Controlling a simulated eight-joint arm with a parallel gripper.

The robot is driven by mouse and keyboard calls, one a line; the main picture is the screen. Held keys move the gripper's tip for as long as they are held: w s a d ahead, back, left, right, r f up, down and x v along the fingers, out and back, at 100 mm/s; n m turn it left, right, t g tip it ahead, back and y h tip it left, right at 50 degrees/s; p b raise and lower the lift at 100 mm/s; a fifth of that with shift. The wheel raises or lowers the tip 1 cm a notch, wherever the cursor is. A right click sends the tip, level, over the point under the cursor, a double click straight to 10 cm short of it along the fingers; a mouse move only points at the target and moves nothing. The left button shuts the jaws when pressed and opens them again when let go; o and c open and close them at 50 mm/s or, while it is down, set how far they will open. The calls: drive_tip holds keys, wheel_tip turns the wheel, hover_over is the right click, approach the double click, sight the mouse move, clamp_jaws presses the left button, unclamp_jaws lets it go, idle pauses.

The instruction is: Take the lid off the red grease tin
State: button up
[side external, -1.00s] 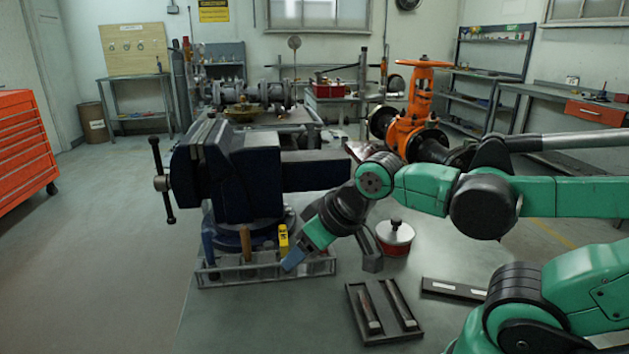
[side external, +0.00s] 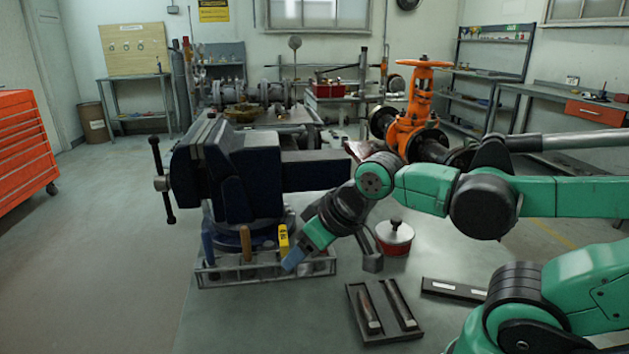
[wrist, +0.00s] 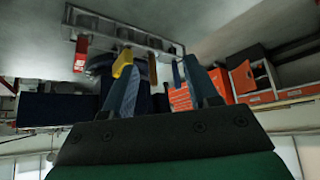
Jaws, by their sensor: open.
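The red grease tin (side external: 394,247) stands upright on the grey bench, right of my wrist in the side view. Its silver lid (side external: 391,234) with a black knob sits on top. My gripper (side external: 293,260) points down and left at the clear tool rack by the vise, well left of the tin and apart from it. In the wrist view my gripper (wrist: 168,88) shows two blue fingers spread apart with no object held between them. The tin is not visible in the wrist view.
The tool rack (side external: 220,276) holds a wooden-handled tool (side external: 246,243) and a yellow tool (side external: 283,241), close to my fingers. The dark blue vise (side external: 235,175) rises behind. A black tray (side external: 384,312) with two tools lies in front of the tin, near a flat black strip (side external: 454,289).

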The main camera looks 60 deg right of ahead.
drive_tip(key=shift+o, duration=1.2)
drive_tip(key=m+g, duration=0.6)
drive_tip(key=m, duration=2.6)
hover_over(397, 218)
drive_tip(key=f, duration=0.3)
drive_tip(key=shift+s+f+y, duration=0.25)
drive_tip(key=shift+s+y, duration=0.05)
drive_tip(key=shift+s, duration=0.05)
drive_tip(key=shift+w+a+f, duration=0.1)
drive_tip(key=shift+w+f, duration=0.1)
drive_tip(key=shift+f, duration=1.15)
drive_tip(key=shift+w+f, duration=0.15)
drive_tip(key=shift+f, duration=1.2)
